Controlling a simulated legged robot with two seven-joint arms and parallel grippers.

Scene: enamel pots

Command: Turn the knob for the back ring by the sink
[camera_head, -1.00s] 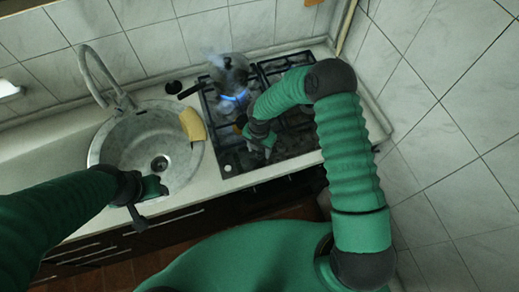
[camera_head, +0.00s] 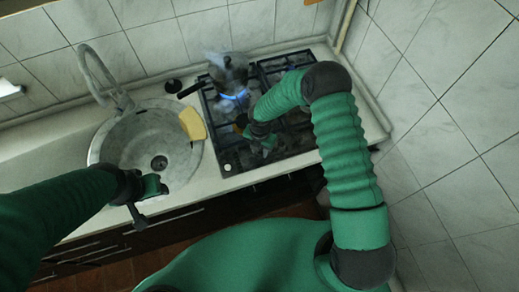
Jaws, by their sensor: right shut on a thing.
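The black gas hob (camera_head: 285,155) is set in the counter to the right of the sink. A blue flame (camera_head: 238,95) burns on its back ring by the sink, under a dark pot (camera_head: 228,68) with pale steam around it. My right gripper (camera_head: 268,148) reaches down at the hob's front part. It is shut on a hob knob, which its own fingers hide, so I cannot tell which knob or how far it is turned. A small pale round spot (camera_head: 227,168) shows at the hob's front left corner. My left gripper (camera_head: 150,192) hangs by the sink's front edge; its jaws are unclear.
The round grey sink (camera_head: 110,140) with a tap (camera_head: 100,75) is on the left. A yellow sponge (camera_head: 193,124) lies on its right rim. A small black round thing (camera_head: 174,86) sits on the counter behind. A tiled wall (camera_head: 440,130) closes the right side.

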